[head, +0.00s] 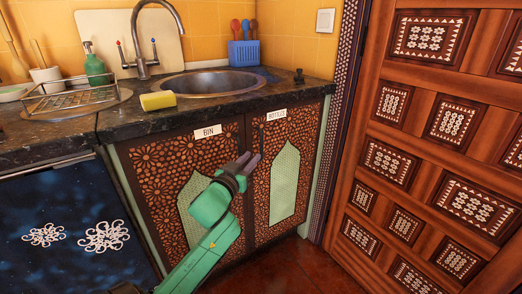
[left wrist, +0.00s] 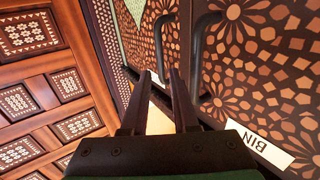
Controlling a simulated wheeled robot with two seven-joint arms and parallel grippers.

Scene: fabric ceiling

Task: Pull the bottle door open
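The bottle door (head: 284,185) is the right-hand cabinet door under the counter, patterned in brown with a pale green arched panel and a white label (head: 277,114). It looks closed. Its dark bar handle (left wrist: 159,45) shows in the left wrist view. My left gripper (head: 248,160) is at the seam between the two doors, in front of that handle. In the left wrist view my left gripper (left wrist: 162,74) has its two fingers apart, with the handle's near end appearing between the tips; contact cannot be told. My right gripper is not in view.
The bin door (head: 160,165) is left of the bottle door, with its own handle (left wrist: 197,50) close beside my left fingers. A large carved wooden door (head: 440,150) stands at the right. The counter holds a sink (head: 215,83) and yellow sponge (head: 158,100). Floor (head: 300,270) in front is clear.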

